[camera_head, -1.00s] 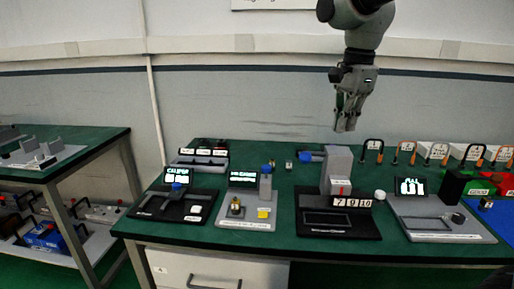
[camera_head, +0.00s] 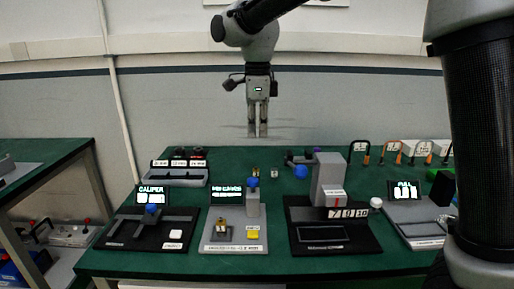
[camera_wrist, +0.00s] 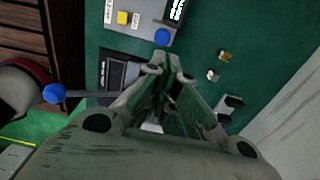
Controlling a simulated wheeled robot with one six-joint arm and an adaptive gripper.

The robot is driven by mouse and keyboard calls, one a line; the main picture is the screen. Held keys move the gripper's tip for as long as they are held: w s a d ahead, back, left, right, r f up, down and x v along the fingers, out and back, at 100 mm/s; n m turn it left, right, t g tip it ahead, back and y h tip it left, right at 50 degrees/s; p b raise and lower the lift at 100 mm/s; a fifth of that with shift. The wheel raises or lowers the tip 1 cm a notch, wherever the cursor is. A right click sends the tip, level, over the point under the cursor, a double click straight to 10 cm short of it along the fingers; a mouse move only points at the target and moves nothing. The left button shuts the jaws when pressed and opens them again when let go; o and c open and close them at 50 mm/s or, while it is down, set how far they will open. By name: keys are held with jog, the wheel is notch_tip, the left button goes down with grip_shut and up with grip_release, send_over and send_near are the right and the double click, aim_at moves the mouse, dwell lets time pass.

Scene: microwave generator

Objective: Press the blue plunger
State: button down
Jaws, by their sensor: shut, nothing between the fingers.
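Several blue parts could be the plunger, and I cannot tell which one it is. A blue cap (camera_head: 252,182) tops the grey post of the grey device; in the wrist view the blue cap (camera_wrist: 162,37) shows from above, beyond the fingertips. A blue ball knob (camera_head: 300,171) sits by the tall grey block; a blue ball on a rod (camera_wrist: 54,94) shows at left in the wrist view. A blue knob (camera_head: 152,209) is on the black caliper device. My gripper (camera_head: 258,135) points down, shut and empty, above the table's back, touching nothing. It also shows in the wrist view (camera_wrist: 171,72).
The green table (camera_head: 230,160) holds the caliper device (camera_head: 120,228), the grey device with a yellow button (camera_head: 253,234), and a black-based device with a tall grey block (camera_head: 328,170). Padlock-like shackles (camera_head: 362,149) stand at the back right. Small brass parts (camera_head: 255,172) lie behind.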

send_near(253, 186)
jog(key=f, duration=0.2)
jog(key=w+d+f, duration=0.1)
jog(key=f, duration=0.2)
jog(key=shift+w+d+f, duration=0.25)
jog(key=shift+f, duration=0.15)
jog(key=shift+f, duration=1.1)
